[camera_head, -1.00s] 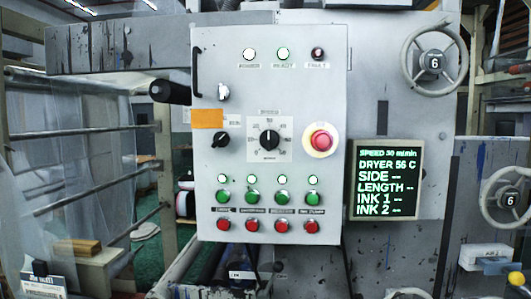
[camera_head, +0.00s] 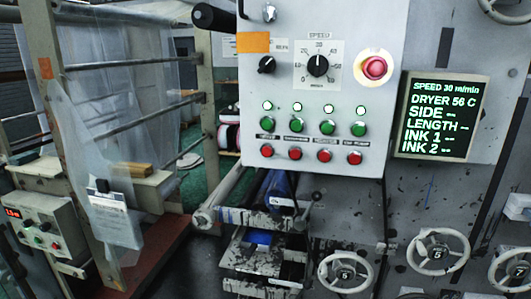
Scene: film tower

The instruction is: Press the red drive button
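The grey control panel (camera_head: 335,105) fills the upper middle of the head view. Along its lower part runs a row of several red buttons, the leftmost being a red button (camera_head: 266,150) under a green button (camera_head: 267,124). The labels between the rows are too small to read surely, so I cannot tell which red button is marked drive. Small indicator lamps above the green buttons are lit. A larger red mushroom button (camera_head: 375,67) sits higher at right on a pale disc. My gripper is not in view.
A lit display (camera_head: 440,116) at right reads speed 30 m/min and dryer 56 C. A black cylindrical handle (camera_head: 213,17) juts out at the panel's upper left. Handwheels (camera_head: 345,272) and rollers stand below. A rack with clear film (camera_head: 110,90) is at left.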

